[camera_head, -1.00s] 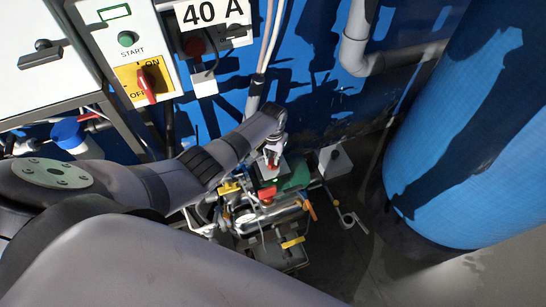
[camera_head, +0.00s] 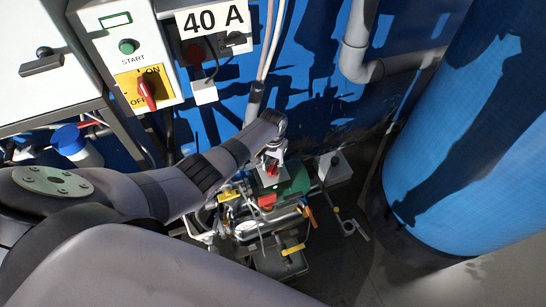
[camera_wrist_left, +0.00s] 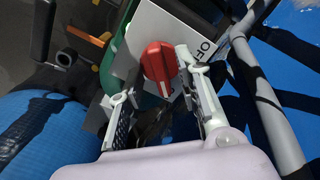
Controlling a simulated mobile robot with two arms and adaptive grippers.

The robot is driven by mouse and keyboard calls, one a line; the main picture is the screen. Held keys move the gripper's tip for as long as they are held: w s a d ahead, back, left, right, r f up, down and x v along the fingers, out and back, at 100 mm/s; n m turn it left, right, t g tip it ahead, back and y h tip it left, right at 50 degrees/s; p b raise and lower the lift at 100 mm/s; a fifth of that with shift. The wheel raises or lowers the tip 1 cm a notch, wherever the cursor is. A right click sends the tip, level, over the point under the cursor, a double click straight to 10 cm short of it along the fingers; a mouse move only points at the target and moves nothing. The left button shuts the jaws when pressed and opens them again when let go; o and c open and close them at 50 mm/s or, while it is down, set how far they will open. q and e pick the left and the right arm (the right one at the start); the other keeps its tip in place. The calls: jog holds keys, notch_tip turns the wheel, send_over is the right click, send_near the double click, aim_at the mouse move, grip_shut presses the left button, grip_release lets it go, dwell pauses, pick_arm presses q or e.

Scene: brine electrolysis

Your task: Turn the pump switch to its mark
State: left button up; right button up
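The pump switch (camera_wrist_left: 158,65) is a red knob on a pale plate with the letters OFF (camera_wrist_left: 207,47), seen in the left wrist view. In the head view the red knob (camera_head: 271,170) is small, above the green pump motor (camera_head: 294,180). My left gripper (camera_head: 272,156) is right above the switch. In the left wrist view its two fingers (camera_wrist_left: 152,76) are spread apart, with the knob between and just beyond the tips. The right finger is close to the knob; I cannot tell if it touches. The switch's mark cannot be made out. My right gripper is not in view.
A panel with a red switch on yellow (camera_head: 147,90) and a "40 A" sign (camera_head: 213,18) are at upper left. Pipework with yellow (camera_head: 293,249) and red handles lies below the gripper. A large blue tank (camera_head: 465,130) stands at right.

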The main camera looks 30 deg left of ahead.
aim_at(273, 166)
pick_arm(q)
notch_tip(273, 166, up, 12)
dwell(0.5)
jog(key=shift+f, duration=0.15)
